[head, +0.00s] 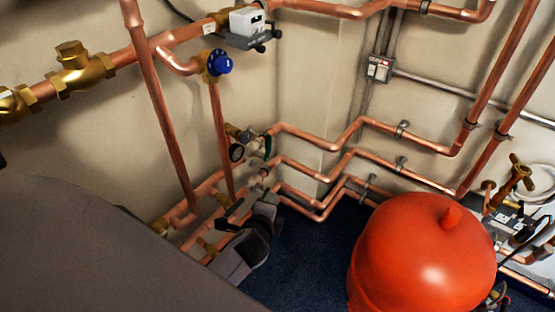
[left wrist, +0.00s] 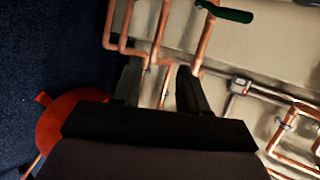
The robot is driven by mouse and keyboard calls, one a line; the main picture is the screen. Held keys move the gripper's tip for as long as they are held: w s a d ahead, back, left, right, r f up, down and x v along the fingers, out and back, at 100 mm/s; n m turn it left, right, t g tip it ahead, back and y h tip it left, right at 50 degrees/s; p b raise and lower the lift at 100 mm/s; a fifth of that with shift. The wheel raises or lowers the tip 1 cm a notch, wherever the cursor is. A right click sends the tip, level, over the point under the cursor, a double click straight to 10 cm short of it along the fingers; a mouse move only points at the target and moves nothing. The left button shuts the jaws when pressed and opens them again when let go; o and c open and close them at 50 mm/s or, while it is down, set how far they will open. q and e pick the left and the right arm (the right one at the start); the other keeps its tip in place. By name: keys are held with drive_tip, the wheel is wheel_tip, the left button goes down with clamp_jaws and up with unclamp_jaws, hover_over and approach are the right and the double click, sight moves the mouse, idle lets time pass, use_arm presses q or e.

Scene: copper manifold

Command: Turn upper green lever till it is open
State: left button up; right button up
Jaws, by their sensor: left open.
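A dark green lever (left wrist: 224,12) lies across a copper pipe at the top edge of the left wrist view. Its upper part is close to the frame edge. In the head view my left gripper (head: 240,208) is low beside the copper pipes near the wall corner. My right gripper is not in view.
A red tank (head: 425,255) stands to the right of my left gripper. Copper pipes run close around the gripper. Dark blue floor (head: 312,255) shows between gripper and tank.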

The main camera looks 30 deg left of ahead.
sight(269, 145)
use_arm(q)
drive_tip(key=w+a+r+m+y+b, duration=0.1)
drive_tip(key=w+a+m+y+b, duration=0.1)
drive_tip(key=w+m+y+b, duration=0.1)
drive_tip(key=w+a+r+m+y+b, duration=0.1)
drive_tip(key=w+a+m+y+b, duration=0.1)
drive_tip(key=b, duration=0.5)
drive_tip(key=w+a+r+m+y+b, duration=0.2)
drive_tip(key=w+m+y+b, duration=0.3)
drive_tip(key=w, duration=0.3)
drive_tip(key=shift+a+b, duration=0.15)
drive_tip(key=shift+b, duration=0.25)
drive_tip(key=b+x, duration=0.2)
drive_tip(key=x, duration=0.3)
drive_tip(key=shift+w+a, duration=0.25)
drive_tip(key=shift+a, duration=0.05)
drive_tip(key=shift+w+a+b, duration=0.3)
drive_tip(key=shift+a, duration=0.05)
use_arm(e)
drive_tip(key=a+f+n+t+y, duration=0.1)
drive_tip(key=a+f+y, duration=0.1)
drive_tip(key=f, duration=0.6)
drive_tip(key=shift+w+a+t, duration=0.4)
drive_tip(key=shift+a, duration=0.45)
use_arm(q)
drive_tip(key=shift+c, duration=0.2)
clamp_jaws()
